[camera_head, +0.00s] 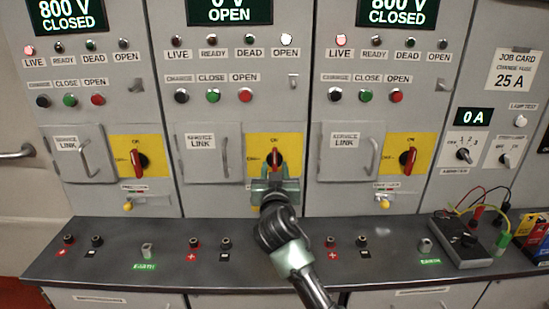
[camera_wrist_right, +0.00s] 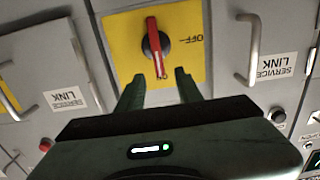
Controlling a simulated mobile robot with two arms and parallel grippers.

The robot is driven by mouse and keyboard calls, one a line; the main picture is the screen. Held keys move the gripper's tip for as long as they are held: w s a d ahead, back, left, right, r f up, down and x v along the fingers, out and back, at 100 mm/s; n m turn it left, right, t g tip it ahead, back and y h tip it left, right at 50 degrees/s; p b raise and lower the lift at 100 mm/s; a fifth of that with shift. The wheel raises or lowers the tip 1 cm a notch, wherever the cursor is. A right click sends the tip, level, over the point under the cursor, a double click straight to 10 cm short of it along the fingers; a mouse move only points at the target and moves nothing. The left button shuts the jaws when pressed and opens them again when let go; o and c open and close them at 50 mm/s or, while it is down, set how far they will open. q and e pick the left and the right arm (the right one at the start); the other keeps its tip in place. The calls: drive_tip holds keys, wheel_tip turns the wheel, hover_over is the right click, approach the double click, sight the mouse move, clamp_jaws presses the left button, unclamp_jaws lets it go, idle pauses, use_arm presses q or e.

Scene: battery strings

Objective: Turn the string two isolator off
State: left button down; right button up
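The string two isolator is taken to be the middle one, a red handle (camera_head: 274,158) on a yellow plate (camera_head: 291,143) marked ON at the top and OFF at the left. Its handle stands upright, in line with ON. The handle (camera_wrist_right: 156,47) and the OFF mark also show in the right wrist view. My right gripper (camera_head: 275,172) is in front of the plate. In the wrist view its two fingers (camera_wrist_right: 159,85) are apart, one on each side of the handle's near end, with gaps showing. Whether they reach its depth is unclear. My left gripper is out of view.
The middle display (camera_head: 229,12) reads 0 V OPEN, with its white OPEN lamp lit. Both side displays read 800 V CLOSED. Link-door handles (camera_head: 224,157) stand out beside the plates. A shelf (camera_head: 100,262) with terminals runs below; a meter (camera_head: 463,238) sits on its right.

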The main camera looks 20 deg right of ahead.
sight(274, 157)
drive_tip(key=p+x, duration=0.1)
drive_tip(key=x, duration=0.5)
drive_tip(key=shift+w+d, duration=0.15)
drive_tip(key=shift+w, duration=0.2)
drive_tip(key=shift+f, duration=0.1)
clamp_jaws()
